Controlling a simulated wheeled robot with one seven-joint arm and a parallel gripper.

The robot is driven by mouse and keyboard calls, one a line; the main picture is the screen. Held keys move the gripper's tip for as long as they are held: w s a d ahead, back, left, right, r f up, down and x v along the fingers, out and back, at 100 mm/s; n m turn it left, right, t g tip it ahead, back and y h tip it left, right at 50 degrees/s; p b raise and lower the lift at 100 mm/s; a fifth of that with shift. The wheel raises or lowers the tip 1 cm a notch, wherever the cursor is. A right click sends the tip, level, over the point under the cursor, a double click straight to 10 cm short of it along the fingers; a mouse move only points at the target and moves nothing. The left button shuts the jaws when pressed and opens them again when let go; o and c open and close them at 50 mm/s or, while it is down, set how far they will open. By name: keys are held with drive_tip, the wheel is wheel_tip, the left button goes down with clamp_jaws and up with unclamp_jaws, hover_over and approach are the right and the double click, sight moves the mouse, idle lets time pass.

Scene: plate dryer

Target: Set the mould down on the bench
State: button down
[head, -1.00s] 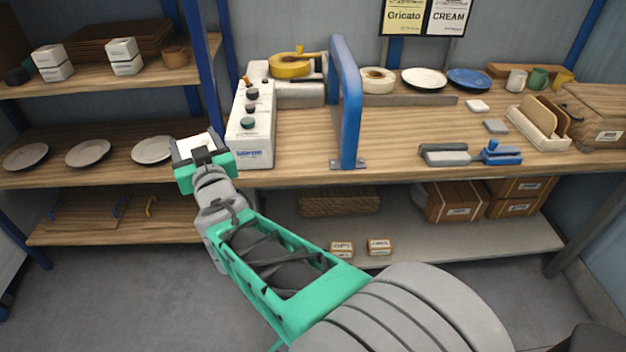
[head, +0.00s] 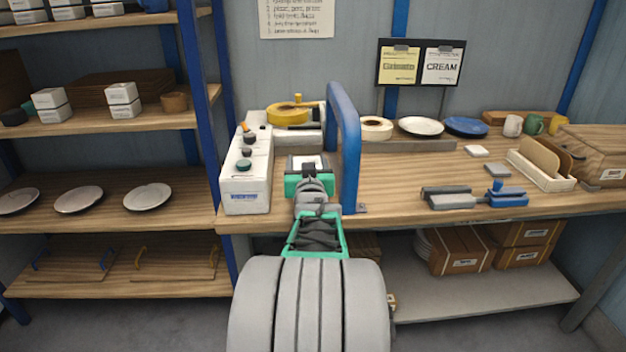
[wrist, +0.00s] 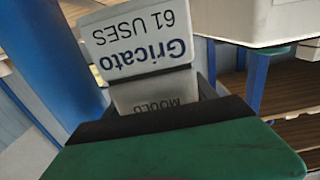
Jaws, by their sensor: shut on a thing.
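The mould is held in my gripper (head: 309,174), with its pale top (head: 307,161) showing in the head view. In the wrist view the mould (wrist: 150,94) is grey, and its label (wrist: 140,45) reads "Gricato 61 USES" upside down. My gripper (wrist: 165,122) is shut on it. The mould is over the front part of the wooden bench (head: 400,178), between a white control box and a blue post. I cannot tell whether its underside touches the bench; the gripper hides it.
The white control box (head: 245,185) is close on the left, the blue upright frame (head: 350,160) close on the right. A machine with a yellow ring (head: 288,116) stands behind. A grey and blue tool (head: 475,197) lies further right; bare bench lies between it and the frame.

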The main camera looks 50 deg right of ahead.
drive_tip(key=shift+s+d+f, duration=0.15)
drive_tip(key=shift+d+f, duration=0.55)
drive_tip(key=shift+s+d+f, duration=0.1)
drive_tip(key=shift+d+f, duration=0.05)
drive_tip(key=shift+f, duration=0.8)
drive_tip(key=shift+d+f, duration=0.15)
drive_tip(key=shift+f, duration=0.75)
drive_tip(key=shift+f+b, duration=0.2)
drive_tip(key=shift+b, duration=0.25)
drive_tip(key=c, duration=0.6)
unclamp_jaws()
drive_tip(key=shift+f, duration=0.1)
